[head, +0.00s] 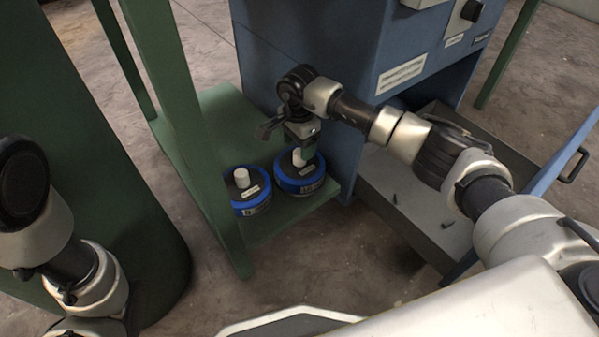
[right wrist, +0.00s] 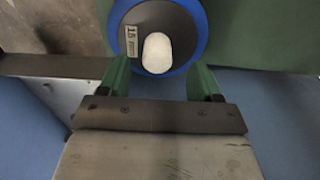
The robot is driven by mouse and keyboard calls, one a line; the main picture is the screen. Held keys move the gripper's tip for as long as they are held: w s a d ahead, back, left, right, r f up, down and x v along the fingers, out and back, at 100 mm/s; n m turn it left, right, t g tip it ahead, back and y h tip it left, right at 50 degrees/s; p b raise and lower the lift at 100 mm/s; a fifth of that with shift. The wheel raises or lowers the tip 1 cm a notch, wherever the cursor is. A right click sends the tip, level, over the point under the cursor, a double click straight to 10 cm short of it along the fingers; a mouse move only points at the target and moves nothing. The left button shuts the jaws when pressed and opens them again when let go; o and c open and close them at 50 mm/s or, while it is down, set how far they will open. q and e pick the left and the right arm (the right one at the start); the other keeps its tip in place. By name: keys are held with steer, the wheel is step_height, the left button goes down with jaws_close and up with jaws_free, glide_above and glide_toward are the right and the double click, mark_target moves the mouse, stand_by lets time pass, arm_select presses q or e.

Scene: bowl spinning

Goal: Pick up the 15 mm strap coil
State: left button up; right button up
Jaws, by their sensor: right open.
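The 15 mm strap coil (right wrist: 187,25) is a round dark disc with a blue rim and a white upright knob (right wrist: 156,53); its label reading 15 shows in the right wrist view. In the head view this appears to be the right-hand coil (head: 287,181) on the green shelf. My right gripper (head: 303,153) is over it, pointing down. In the right wrist view my right gripper's green fingers (right wrist: 160,80) are apart, with the knob just ahead of the gap between them. Nothing is held. My left gripper is out of view.
A second blue-rimmed coil (head: 262,203) with a white knob stands just left of it on the green shelf (head: 222,117). A green post (head: 185,120) rises at the shelf's near edge. A blue cabinet (head: 310,45) stands behind, with an open metal drawer (head: 415,205) at right.

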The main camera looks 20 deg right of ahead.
mark_target(299, 152)
step_height(299, 152, down, 4)
steer(key=b, duration=0.3)
steer(key=shift+s+f, duration=0.1)
steer(key=shift+s, duration=0.05)
steer(key=shift+r, duration=0.2)
jaws_close()
